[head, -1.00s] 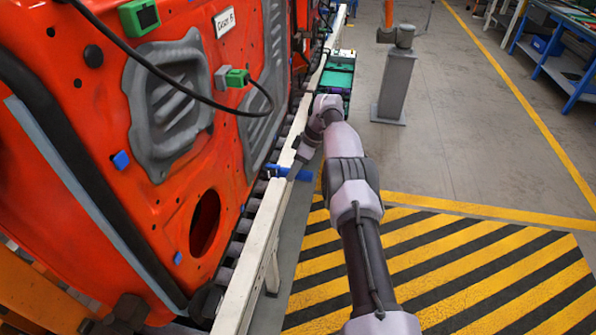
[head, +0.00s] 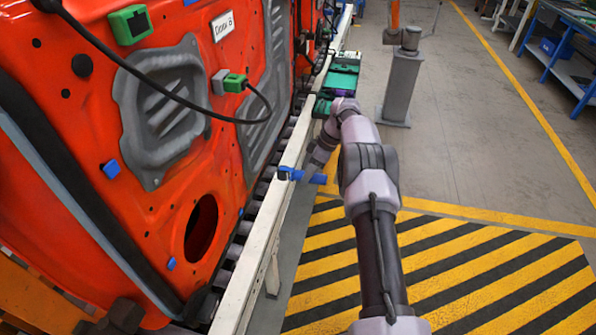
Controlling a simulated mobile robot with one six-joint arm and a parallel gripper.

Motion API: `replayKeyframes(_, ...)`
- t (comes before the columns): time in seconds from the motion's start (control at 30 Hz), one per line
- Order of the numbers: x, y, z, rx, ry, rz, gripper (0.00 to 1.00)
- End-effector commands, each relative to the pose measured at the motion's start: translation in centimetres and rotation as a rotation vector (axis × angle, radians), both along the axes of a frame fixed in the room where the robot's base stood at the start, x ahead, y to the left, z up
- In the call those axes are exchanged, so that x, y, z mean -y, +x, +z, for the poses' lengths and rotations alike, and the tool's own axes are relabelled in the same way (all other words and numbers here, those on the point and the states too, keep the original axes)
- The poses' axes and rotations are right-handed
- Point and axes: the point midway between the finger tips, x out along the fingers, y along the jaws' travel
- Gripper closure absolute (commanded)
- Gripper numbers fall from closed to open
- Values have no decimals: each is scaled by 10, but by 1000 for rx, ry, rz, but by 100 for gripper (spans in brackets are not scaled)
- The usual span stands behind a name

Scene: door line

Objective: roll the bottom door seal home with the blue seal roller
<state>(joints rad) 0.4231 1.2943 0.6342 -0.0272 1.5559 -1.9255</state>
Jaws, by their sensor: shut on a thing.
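The blue seal roller (head: 315,178) is held in my gripper (head: 306,176), just to the right of the pale rail in front of the orange door (head: 140,215). The jaws are small and partly hidden by the wrist. The roller lies nearly level, with its left end by the rail and clear of the door panel. A black strip (head: 75,205) with a grey band beside it runs down the door's left side. I cannot tell whether it is the bottom seal.
A pale rail (head: 259,240) runs along dark conveyor rollers below the door. A green box (head: 342,75) stands farther along. A black cable hangs across the door. A grey post (head: 402,85) stands at the right. The striped floor (head: 470,265) is clear.

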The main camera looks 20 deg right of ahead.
Motion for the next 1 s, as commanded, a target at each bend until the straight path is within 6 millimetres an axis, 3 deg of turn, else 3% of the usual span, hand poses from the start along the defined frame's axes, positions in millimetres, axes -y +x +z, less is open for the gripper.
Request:
replayKeyframes(0.37,26,-19,1,0,1,-2,100)
replayKeyframes(0.83,79,-57,1,0,0,-2,100)
replayKeyframes(1.0,86,-62,0,0,0,0,100)
